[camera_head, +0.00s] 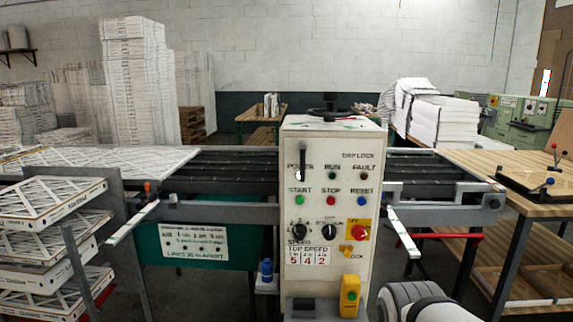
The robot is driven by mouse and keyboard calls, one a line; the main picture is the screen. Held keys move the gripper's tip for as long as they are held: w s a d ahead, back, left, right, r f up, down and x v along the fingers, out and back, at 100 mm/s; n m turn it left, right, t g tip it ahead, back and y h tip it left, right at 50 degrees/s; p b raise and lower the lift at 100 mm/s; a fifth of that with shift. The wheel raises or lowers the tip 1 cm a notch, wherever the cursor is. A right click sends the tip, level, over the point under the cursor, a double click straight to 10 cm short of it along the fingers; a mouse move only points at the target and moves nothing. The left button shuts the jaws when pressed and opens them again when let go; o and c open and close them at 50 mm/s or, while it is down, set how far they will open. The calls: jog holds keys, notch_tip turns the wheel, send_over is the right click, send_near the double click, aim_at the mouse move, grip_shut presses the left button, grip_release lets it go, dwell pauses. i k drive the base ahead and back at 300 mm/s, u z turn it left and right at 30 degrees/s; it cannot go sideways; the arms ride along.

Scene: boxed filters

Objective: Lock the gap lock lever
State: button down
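A pale control cabinet (345,215) stands in the middle, its front panel facing me. A dark upright lever (302,157) stands at the panel's upper left, beside the "POWER" label. I cannot tell for sure whether this is the gap lock lever. A black handwheel (330,104) sits on top of the cabinet. My gripper is out of view; only a rounded white and grey part of my arm shows at the bottom right.
A roller conveyor (235,170) runs behind the cabinet. Filter frames (50,205) are stacked at left. A wooden workbench (480,164) stands at right. A yellow box with a green button (349,295) juts from the cabinet's lower front. Pale angled bars (402,234) flank the cabinet.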

aim_at(302, 148)
jog(key=i, duration=0.9)
